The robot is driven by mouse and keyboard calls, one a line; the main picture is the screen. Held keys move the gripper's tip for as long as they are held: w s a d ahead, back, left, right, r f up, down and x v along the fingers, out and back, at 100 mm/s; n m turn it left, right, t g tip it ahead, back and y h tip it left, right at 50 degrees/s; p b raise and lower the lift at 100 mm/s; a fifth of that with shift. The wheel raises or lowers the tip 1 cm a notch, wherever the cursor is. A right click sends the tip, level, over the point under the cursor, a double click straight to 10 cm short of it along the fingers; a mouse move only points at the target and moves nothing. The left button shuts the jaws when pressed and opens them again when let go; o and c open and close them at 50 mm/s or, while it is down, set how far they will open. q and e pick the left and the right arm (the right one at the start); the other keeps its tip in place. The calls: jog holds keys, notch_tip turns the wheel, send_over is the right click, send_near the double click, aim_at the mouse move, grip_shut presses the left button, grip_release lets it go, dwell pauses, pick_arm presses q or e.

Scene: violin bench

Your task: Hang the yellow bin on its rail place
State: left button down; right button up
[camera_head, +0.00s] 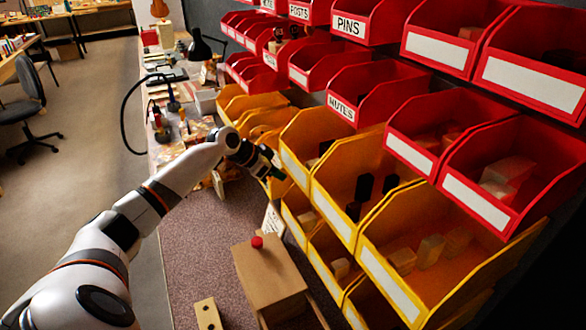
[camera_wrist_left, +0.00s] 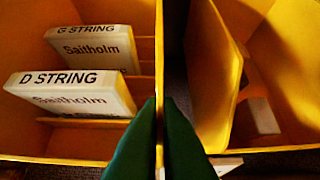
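In the left wrist view, a yellow bin (camera_wrist_left: 22,45) holds white packs marked G STRING and D STRING. A second yellow bin (camera_wrist_left: 285,60) lies to its right, with a slanted yellow panel beside a dark gap. My left gripper (camera_head: 275,172) reaches the yellow bin rows in the head view. Its green fingers (camera_wrist_left: 162,105) are nearly together at the string bin's right side, with a thin yellow wall edge showing between them. The arm and hand partly hide the bins there. My right gripper is not in view.
Red bins (camera_head: 360,88) hang in rows above the yellow bins (camera_head: 335,205). A wooden box (camera_head: 262,280) with a red knob stands on the speckled bench (camera_head: 195,255) below. A black lamp (camera_head: 200,48) and tools sit farther back.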

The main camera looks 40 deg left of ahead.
pick_arm(q)
jog(key=shift+w+d+r, duration=0.1)
jog(key=shift+w+d, duration=0.15)
jog(key=shift+w, duration=0.25)
dwell(0.5)
jog(key=shift+s+f+b, duration=0.1)
jog(key=shift+f+b, duration=0.25)
jog(key=shift+f, duration=0.75)
dwell(0.6)
jog(key=c, duration=1.6)
grip_release()
jog(key=shift+o, duration=0.2)
jog(key=b+v, duration=0.2)
jog(key=v, duration=1)
